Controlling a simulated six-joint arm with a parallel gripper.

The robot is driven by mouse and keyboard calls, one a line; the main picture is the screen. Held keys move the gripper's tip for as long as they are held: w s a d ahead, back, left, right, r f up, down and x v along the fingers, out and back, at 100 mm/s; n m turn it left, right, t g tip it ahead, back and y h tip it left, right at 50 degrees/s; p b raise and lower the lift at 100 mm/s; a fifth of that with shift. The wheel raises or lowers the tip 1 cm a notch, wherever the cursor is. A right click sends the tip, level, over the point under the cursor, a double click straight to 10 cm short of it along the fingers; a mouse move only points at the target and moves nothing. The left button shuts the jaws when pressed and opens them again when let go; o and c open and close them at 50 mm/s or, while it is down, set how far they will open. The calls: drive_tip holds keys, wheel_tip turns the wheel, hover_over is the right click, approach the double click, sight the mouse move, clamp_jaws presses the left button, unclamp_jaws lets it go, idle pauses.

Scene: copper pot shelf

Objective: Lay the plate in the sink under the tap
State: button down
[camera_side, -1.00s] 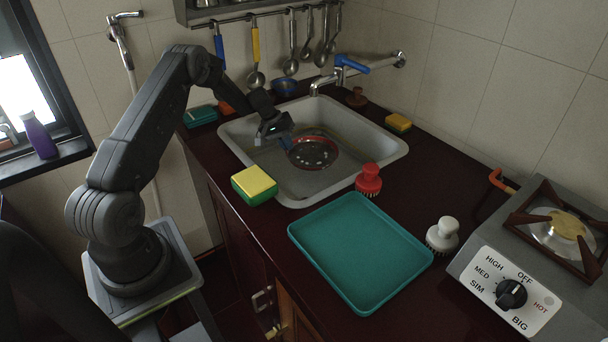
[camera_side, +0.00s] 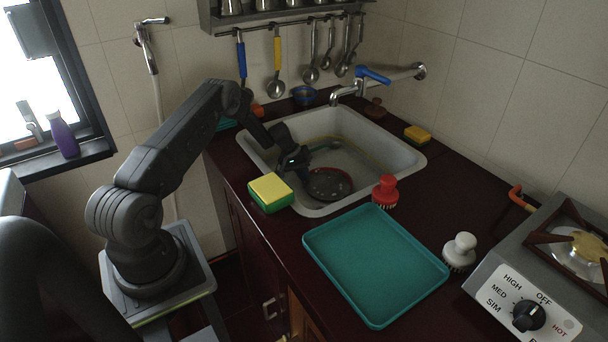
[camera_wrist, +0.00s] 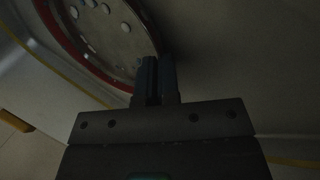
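The plate (camera_side: 330,184) is dark with a red rim and pale spots. It is low inside the steel sink (camera_side: 401,155), near the front wall, looking nearly flat; I cannot tell if it fully rests on the bottom. In the wrist view the plate (camera_wrist: 108,30) fills the upper left. My gripper (camera_side: 303,172) reaches down into the sink at the plate's left edge. In the wrist view my gripper's fingers (camera_wrist: 158,62) are close together at the rim, seemingly shut on it; the grip itself is partly hidden. The tap (camera_side: 350,90) has a blue lever and stands behind the sink.
A yellow-green sponge (camera_side: 270,192) lies at the sink's front left corner, close to my arm. A red brush (camera_side: 385,190) stands at the right front. A teal tray (camera_side: 375,265), white brush (camera_side: 460,252) and stove (camera_side: 545,280) are further right. Utensils hang behind.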

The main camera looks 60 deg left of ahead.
drive_tip(key=c, duration=1.3)
unclamp_jaws()
drive_tip(key=shift+c, duration=0.2)
drive_tip(key=v, duration=1.2)
drive_tip(key=s+d+r+m+y, duration=0.1)
drive_tip(key=d+r+m, duration=0.1)
drive_tip(key=d+r, duration=0.85)
drive_tip(key=s+d+r+m+y, duration=0.1)
drive_tip(key=s+d+r+m, duration=0.1)
drive_tip(key=d+r, duration=0.8)
drive_tip(key=s+d+r+m+t+y, duration=0.1)
drive_tip(key=s+d+r+m, duration=0.1)
drive_tip(key=s+d, duration=0.5)
drive_tip(key=s+d+r+m, duration=0.2)
drive_tip(key=s+d+r, duration=0.3)
drive_tip(key=s, duration=1.1)
drive_tip(key=d, duration=0.3)
drive_tip(key=shift+s+r+m+t+y, duration=0.2)
drive_tip(key=shift+r+m+t+y, duration=0.15)
drive_tip(key=shift+m+t+y, duration=0.05)
